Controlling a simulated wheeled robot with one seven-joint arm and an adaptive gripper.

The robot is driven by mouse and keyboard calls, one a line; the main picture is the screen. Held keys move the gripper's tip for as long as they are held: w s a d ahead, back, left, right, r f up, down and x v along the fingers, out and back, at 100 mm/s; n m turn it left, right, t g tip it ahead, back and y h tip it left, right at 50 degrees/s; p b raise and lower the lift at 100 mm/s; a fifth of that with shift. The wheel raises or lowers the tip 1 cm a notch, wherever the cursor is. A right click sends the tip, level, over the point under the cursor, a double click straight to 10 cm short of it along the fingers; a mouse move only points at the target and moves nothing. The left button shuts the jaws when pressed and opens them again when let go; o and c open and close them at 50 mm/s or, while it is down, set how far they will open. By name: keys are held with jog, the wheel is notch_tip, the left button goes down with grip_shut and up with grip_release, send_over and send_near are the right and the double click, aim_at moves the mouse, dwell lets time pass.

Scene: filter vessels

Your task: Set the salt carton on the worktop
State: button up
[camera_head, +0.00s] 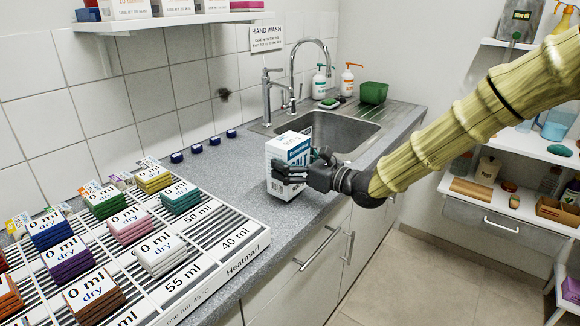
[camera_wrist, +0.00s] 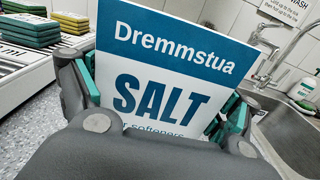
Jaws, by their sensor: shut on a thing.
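The salt carton (camera_head: 290,155) is a white box with a blue band. It is at the grey worktop (camera_head: 232,181), between the drying mat and the sink. My gripper (camera_head: 292,172) is shut around its sides. In the wrist view the carton (camera_wrist: 165,70) faces me, with "Dremmstua SALT" printed on it, and stands a little tilted in that picture. The green-padded fingers of my gripper (camera_wrist: 160,105) lie on both sides of it. The carton's lower part is partly hidden by my gripper, and I cannot tell for sure whether its base touches the worktop.
A white slatted mat (camera_head: 225,245) with several stacks of coloured pads lies to the left. The sink (camera_head: 345,130) with a tall tap (camera_head: 298,75) is to the right. Several blue caps (camera_head: 213,141) line the wall. Bare worktop lies behind the carton.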

jog(key=shift+f, duration=0.7)
jog(key=shift+f, duration=0.1)
jog(key=o, duration=1.6)
jog(key=shift+f, duration=0.1)
jog(key=shift+c, duration=0.2)
jog(key=shift+r, duration=0.2)
jog(key=shift+s+d+f, duration=0.15)
jog(key=shift+d, duration=0.1)
jog(key=v, duration=1.1)
jog(key=shift+d+b, duration=0.15)
jog(key=shift+b, duration=0.3)
jog(key=shift+s, duration=0.2)
